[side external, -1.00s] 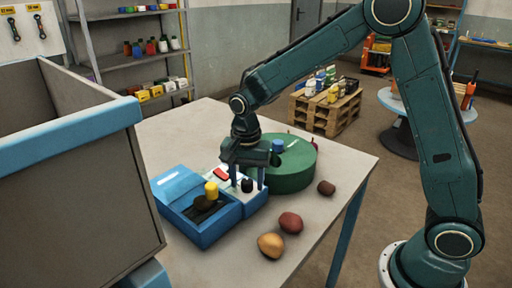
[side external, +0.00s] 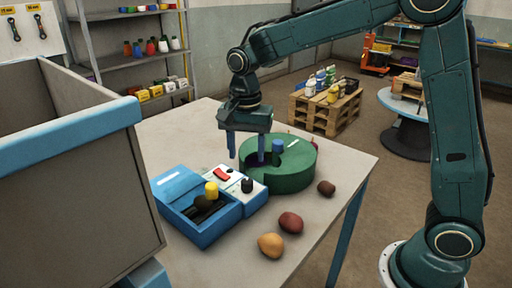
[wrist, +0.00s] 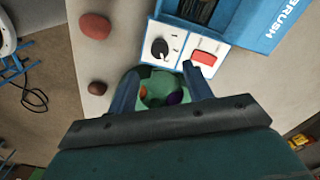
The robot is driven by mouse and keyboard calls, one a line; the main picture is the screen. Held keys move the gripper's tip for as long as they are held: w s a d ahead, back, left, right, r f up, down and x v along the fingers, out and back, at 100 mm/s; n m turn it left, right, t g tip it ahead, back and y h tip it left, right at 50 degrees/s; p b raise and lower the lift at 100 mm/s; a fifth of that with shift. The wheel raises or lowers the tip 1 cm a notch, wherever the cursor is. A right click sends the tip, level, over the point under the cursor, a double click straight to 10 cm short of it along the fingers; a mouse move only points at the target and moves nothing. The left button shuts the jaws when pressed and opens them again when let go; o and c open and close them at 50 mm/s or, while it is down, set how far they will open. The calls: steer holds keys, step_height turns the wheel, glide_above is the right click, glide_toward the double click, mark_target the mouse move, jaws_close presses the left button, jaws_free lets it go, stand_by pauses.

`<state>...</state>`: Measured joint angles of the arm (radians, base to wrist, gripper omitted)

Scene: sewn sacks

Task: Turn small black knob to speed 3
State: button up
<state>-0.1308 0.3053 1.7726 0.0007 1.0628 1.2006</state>
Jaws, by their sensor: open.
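The small black knob (side external: 247,185) stands on the white panel of a blue machine (side external: 205,233), right of a red switch (side external: 222,174). In the wrist view the knob (wrist: 160,48) shows on a white plate with small dark marks, beside the red switch (wrist: 203,58). A pale mark shows on the knob, but I cannot read its speed. My gripper (side external: 247,157) is open and empty, raised above and behind the knob, apart from it. In the wrist view my gripper's fingers (wrist: 160,72) point down with the knob beyond their tips.
A yellow-topped post (side external: 211,190) rises from the machine. Potatoes (side external: 291,222) lie at the front right. A large grey bin (side external: 75,205) blocks the left.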

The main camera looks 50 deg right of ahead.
steer(key=shift+r, duration=2.6)
steer(key=s+d+n+t, duration=0.1)
steer(key=s+n, duration=0.3)
steer(key=s, duration=0.4)
steer(key=s+d+r+n+t, duration=0.1)
steer(key=s+n, duration=0.3)
steer(key=s, duration=0.4)
steer(key=s+d+n+t, duration=0.3)
steer(key=s+n, duration=0.1)
steer(key=s, duration=0.4)
steer(key=shift+s+d+r+t, duration=0.2)
steer(key=shift+d+r+t, duration=0.1)
steer(key=shift+r, duration=0.1)
